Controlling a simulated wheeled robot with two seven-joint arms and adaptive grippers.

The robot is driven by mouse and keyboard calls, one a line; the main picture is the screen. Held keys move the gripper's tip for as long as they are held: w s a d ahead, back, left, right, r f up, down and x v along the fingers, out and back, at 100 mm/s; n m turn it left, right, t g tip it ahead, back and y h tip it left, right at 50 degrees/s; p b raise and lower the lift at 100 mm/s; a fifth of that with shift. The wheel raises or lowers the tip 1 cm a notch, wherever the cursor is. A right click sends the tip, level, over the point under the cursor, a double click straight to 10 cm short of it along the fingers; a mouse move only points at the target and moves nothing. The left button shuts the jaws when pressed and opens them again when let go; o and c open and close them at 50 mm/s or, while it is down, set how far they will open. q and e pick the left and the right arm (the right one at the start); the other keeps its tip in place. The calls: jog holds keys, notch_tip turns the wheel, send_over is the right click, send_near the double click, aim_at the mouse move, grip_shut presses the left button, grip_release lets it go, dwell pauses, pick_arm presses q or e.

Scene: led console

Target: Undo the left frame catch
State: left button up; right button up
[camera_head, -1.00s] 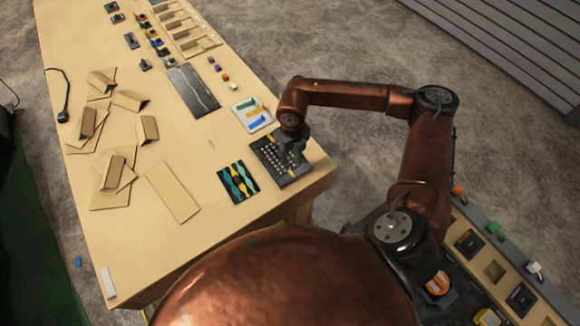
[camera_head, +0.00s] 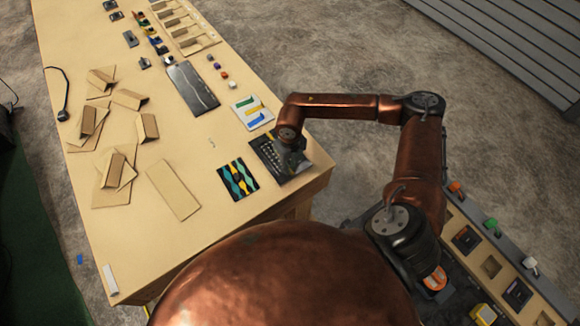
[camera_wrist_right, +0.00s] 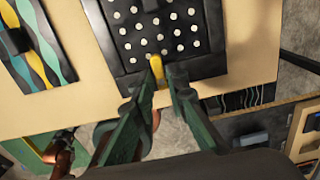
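The dark console panel (camera_head: 262,144) with rows of pale round dots lies near the table's front right corner. It also fills the top of the right wrist view (camera_wrist_right: 125,45). A yellow catch (camera_wrist_right: 156,68) stands at the panel's near edge in that view. My right gripper (camera_wrist_right: 158,85) is at this edge, its two green fingers apart on either side of the yellow catch. I cannot tell if either finger touches it. In the head view my right gripper (camera_head: 290,160) covers part of the panel. My left gripper is not in view.
A card with wavy teal and yellow strips (camera_head: 238,180) lies left of the panel. A white card with coloured strips (camera_head: 251,113) lies behind it. Folded cardboard pieces (camera_head: 120,175) cover the table's left side. A dark flat plate (camera_head: 193,88) lies further back.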

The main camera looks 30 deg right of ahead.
grip_shut()
jog(key=m+b, duration=0.1)
jog(key=m, duration=0.1)
jog(key=shift+f+m+b, duration=0.1)
jog(key=shift+m+b, duration=0.2)
jog(key=shift+m, duration=0.1)
jog(key=m+b, duration=0.1)
jog(key=m, duration=0.1)
jog(key=shift+d+m, duration=0.1)
jog(key=shift+m, duration=0.3)
jog(key=m+b, duration=0.1)
jog(key=m, duration=0.2)
jog(key=shift+d+m, duration=0.1)
jog(key=shift+m, duration=0.2)
jog(key=m+b, duration=0.1)
jog(key=m, duration=0.3)
jog(key=shift+s+m, duration=0.15)
jog(key=shift+m, duration=0.15)
jog(key=shift+m+b, duration=0.3)
jog(key=shift+m, duration=1.8)
